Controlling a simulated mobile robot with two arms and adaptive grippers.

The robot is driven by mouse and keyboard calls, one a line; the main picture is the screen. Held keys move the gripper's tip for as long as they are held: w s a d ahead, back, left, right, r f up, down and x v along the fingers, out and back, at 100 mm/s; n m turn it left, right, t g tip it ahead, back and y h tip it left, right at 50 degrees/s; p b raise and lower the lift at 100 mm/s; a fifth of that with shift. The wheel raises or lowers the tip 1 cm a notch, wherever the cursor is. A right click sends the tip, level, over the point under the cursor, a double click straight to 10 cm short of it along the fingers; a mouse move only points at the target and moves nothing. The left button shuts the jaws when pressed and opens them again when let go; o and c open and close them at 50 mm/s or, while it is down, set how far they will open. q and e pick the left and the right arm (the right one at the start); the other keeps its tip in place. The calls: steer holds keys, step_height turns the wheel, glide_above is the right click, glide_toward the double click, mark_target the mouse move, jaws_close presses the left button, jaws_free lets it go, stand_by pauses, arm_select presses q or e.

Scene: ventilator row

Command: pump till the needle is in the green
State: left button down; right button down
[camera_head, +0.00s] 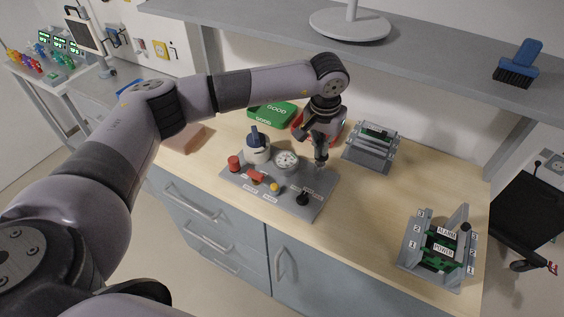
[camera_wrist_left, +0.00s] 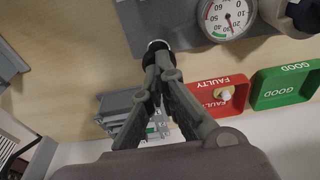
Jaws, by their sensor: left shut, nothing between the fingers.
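The round white gauge (camera_head: 286,160) stands on a grey panel (camera_head: 235,178) on the wooden bench. In the left wrist view the gauge (camera_wrist_left: 228,17) has red and green arcs, and its needle seems to point near 30, beside the green arc; the exact reading is too small to be sure. My left gripper (camera_head: 320,162) points down over the panel's right part, shut and empty. In the left wrist view its fingertips (camera_wrist_left: 157,55) are at a round dark-topped knob (camera_wrist_left: 158,45) with a pale rim; whether they touch cannot be told. My right gripper is not in view.
The panel also bears a white-and-blue knob (camera_head: 257,147), a red knob (camera_head: 234,163), a yellow button (camera_head: 274,188) and a black knob (camera_head: 303,198). Behind are a green GOOD tray (camera_head: 272,114) and a red FAULTY tray (camera_wrist_left: 218,88). Grey racks (camera_head: 370,150) stand right.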

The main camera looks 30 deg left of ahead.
arm_select(q)
steer(key=shift+f+b, duration=0.85)
steer(key=shift+f, duration=0.2)
steer(key=shift+r+p, duration=0.75)
steer(key=shift+r, duration=0.7)
steer(key=shift+f, duration=0.1)
steer(key=shift+f+b, duration=0.35)
steer(key=shift+b, duration=0.2)
steer(key=shift+r, duration=0.5)
steer(key=shift+r+p, duration=0.85)
steer(key=shift+r, duration=1.2)
